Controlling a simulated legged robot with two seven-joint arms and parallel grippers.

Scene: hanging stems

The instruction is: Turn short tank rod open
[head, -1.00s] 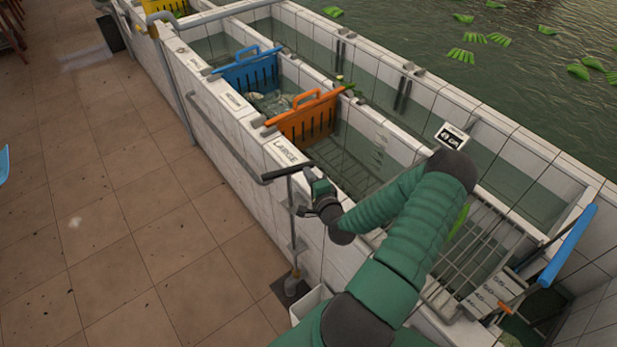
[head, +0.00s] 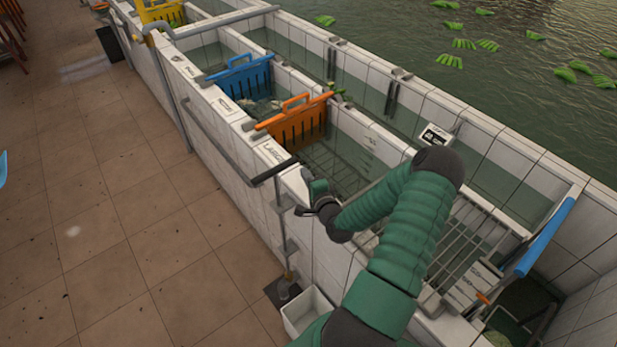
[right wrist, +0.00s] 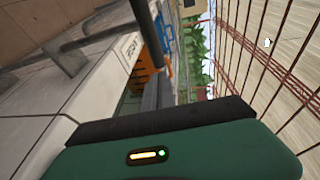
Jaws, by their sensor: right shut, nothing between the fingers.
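A rod with a dark T-shaped handle (head: 272,173) stands upright along the outer wall of the tiled tank, beside the "LARGE" sign. Its lower shaft (head: 287,262) runs down to a dark plate at the floor. My right gripper (head: 308,211) is shut and empty, just right of the shaft and below the handle's right end. I cannot tell whether it touches the rod. In the right wrist view a dark bar (right wrist: 148,35) crosses above the green gripper body (right wrist: 170,155); the fingertips are not clear there. My left gripper is not in view.
A metal rack (head: 470,240) lies at the right. A white bin (head: 308,310) stands by the wall. The tiled floor (head: 130,220) at left is mostly clear.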

